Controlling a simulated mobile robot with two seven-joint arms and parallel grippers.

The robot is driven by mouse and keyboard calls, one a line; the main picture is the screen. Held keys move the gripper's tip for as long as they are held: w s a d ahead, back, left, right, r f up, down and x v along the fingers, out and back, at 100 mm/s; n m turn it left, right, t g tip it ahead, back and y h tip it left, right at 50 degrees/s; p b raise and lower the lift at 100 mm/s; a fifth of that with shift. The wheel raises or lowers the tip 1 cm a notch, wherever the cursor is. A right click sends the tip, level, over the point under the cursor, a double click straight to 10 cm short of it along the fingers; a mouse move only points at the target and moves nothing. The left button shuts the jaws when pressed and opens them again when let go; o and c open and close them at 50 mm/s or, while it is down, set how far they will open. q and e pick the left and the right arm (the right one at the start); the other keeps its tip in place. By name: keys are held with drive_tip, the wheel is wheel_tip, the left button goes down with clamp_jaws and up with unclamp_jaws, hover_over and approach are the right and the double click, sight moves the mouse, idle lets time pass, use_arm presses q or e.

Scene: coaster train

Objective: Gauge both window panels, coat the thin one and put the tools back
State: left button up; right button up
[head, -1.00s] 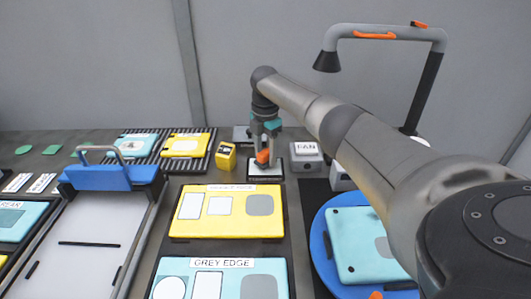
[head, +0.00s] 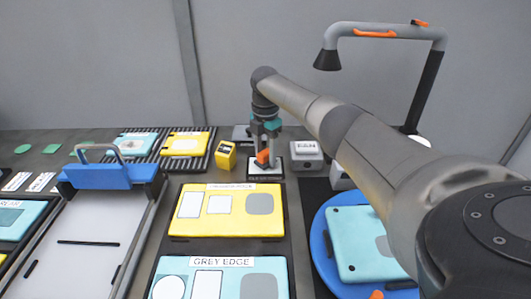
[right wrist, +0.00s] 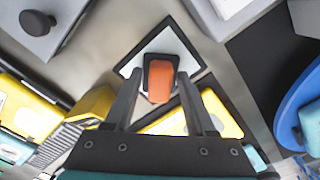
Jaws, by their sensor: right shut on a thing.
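My right gripper (head: 265,146) points down at the back of the bench and is shut on an orange and dark tool (head: 262,157). The tool is at a white, dark-rimmed pad (head: 266,172); whether it touches the pad is unclear. In the right wrist view the orange tool (right wrist: 161,80) lies between the fingertips (right wrist: 160,88). A yellow panel (head: 230,228) lies in front of the pad, and a turquoise panel labelled GREY EDGE (head: 225,285) lies nearer. Another turquoise panel (head: 355,262) lies on a blue round plate (head: 322,262). My left gripper is out of view.
A ribbed rack (head: 209,150) holds a turquoise and a yellow panel at the back left. A yellow block (head: 226,155) and a grey labelled box (head: 306,164) flank the gripper. A blue handled fixture (head: 100,178) stands left. A lamp (head: 328,60) rises behind my arm.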

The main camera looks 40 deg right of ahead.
sight(265, 152)
drive_tip(key=shift+f, duration=0.35)
idle(0.3)
drive_tip(key=shift+f, duration=0.1)
idle(1.3)
wheel_tip(265, 152, up, 7)
drive_tip(key=p, duration=0.7)
idle(0.3)
idle(0.5)
